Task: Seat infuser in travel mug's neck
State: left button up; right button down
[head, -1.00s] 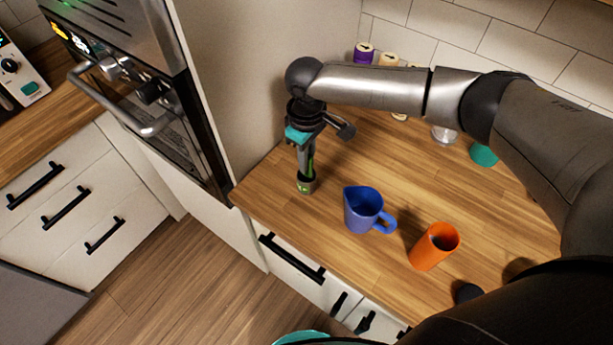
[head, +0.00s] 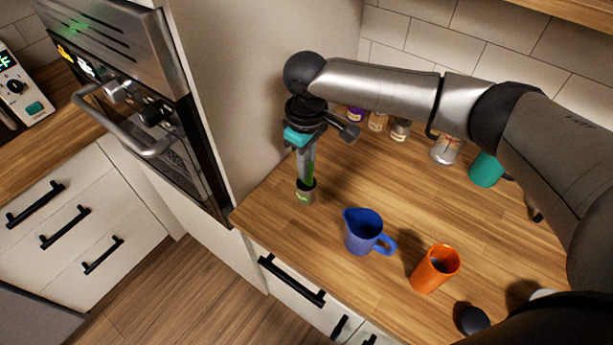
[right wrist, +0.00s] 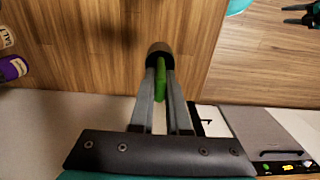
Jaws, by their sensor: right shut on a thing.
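My right gripper (head: 306,170) is shut on the infuser, a slim piece with a green stem and a dark grey cylindrical end (head: 305,192). It points downward over the left part of the counter; I cannot tell whether its end touches the wood. In the right wrist view the grey end (right wrist: 160,49) and green stem (right wrist: 160,80) show between the fingers (right wrist: 158,95). An open-topped orange cylinder (head: 435,270), seemingly the travel mug, stands upright at the front right, apart from the gripper. A dark gripper-like shape, possibly my left gripper (right wrist: 300,15), shows at the wrist view's top right.
A blue jug (head: 366,233) stands between infuser and orange cylinder. A black round thing (head: 471,319) lies near the orange cylinder. Jars (head: 400,130) and a teal cup (head: 486,170) stand at the back. The oven (head: 150,110) and a tall panel (head: 260,90) bound the left.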

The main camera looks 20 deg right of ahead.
notch_tip(320, 180, up, 15)
jog(key=shift+f, duration=0.2)
